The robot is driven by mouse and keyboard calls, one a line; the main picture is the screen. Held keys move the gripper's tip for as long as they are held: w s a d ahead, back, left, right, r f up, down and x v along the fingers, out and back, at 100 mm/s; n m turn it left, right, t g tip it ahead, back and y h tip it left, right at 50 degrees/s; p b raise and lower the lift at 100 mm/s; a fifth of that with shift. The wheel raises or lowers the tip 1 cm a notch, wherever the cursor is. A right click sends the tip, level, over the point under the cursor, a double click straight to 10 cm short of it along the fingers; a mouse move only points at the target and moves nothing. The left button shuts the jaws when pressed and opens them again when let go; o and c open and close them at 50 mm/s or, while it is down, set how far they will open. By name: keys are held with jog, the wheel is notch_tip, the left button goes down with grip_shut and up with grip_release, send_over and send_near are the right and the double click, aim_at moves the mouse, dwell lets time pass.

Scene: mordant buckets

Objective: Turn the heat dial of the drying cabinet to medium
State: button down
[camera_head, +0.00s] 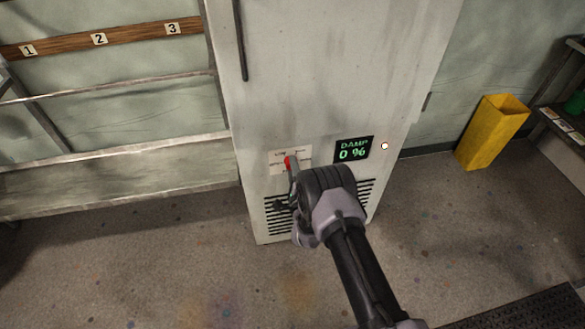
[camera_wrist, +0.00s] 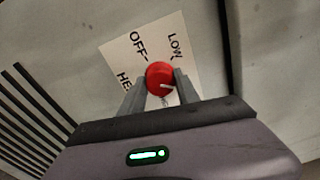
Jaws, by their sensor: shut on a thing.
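The drying cabinet (camera_head: 320,80) is a tall pale grey box in the head view. Its red heat dial (camera_wrist: 159,78) sits on a white label plate (camera_wrist: 180,42) in the wrist view. The words OFF and LOW are readable, and another word is partly covered. The white mark on the dial points toward the lower right of the wrist view, to no label that I can read. My gripper (camera_wrist: 160,92) is shut on the dial, one finger at each side. The dial also shows red in the head view (camera_head: 291,162), partly behind my gripper.
A lit display (camera_head: 353,149) reads DAMP 0 %, with a small round light (camera_head: 385,146) to its right. Vent slots (camera_head: 276,212) lie below the dial. A numbered rack (camera_head: 110,165) stands left, a yellow bin (camera_head: 492,131) right. Floor around the cabinet is open.

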jog(key=c, duration=0.9)
grip_release()
jog(key=p+v, duration=0.8)
jog(key=v, duration=0.9)
jog(key=shift+s, duration=0.2)
jog(key=shift+d, duration=0.1)
